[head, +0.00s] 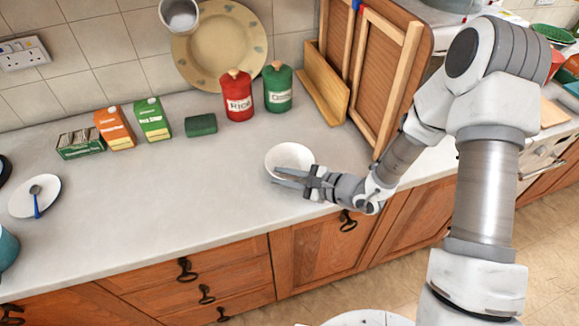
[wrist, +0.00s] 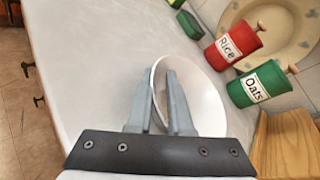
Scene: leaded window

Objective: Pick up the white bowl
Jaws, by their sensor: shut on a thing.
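The white bowl (head: 290,157) stands on the grey counter near its front edge, in the middle of the head view. It also shows in the wrist view (wrist: 203,97), in front of my gripper. My gripper (head: 276,177) reaches in from the right at the bowl's near side. In the wrist view its two fingers (wrist: 161,88) straddle the bowl's rim, one inside and one outside. It is shut on the bowl's wall. The bowl looks upright and at counter level; whether it is clear of the counter I cannot tell.
Behind the bowl stand a red rice canister (head: 238,96) and a green oats canister (head: 278,88). A wooden rack (head: 322,96) and a framed board (head: 384,75) stand to the right. Boxes (head: 115,128) and a plate with a spoon (head: 35,196) are left. The counter left of the bowl is clear.

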